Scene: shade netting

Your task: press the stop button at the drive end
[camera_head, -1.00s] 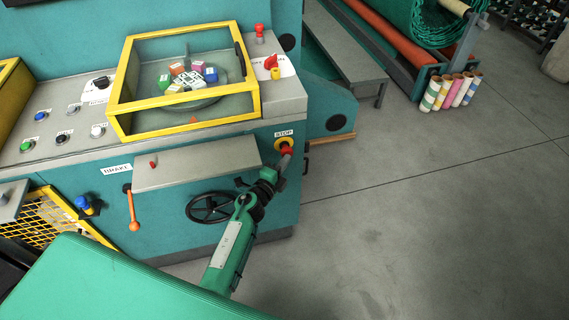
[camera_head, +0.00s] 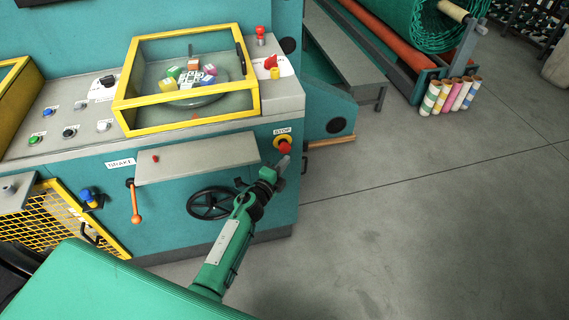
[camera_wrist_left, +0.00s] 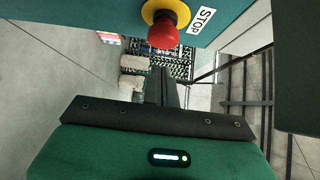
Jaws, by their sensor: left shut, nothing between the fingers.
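The stop button is a red mushroom head (camera_head: 285,148) on a yellow ring, under a STOP label (camera_head: 282,131), on the front of the teal machine near its right corner. My left gripper (camera_head: 284,163) is just below and in front of it, its fingers shut and empty. In the left wrist view the red button (camera_wrist_left: 163,30) is at the top centre, beyond the shut fingers (camera_wrist_left: 163,75). A small gap seems to lie between the fingertips and the button; contact cannot be told for certain. My right gripper is not in view.
A black handwheel (camera_head: 210,203) and an orange brake lever (camera_head: 134,203) are on the machine front left of my arm. A yellow-framed guard (camera_head: 185,85) covers a tray of coloured blocks. Coloured rolls (camera_head: 450,95) stand at the right.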

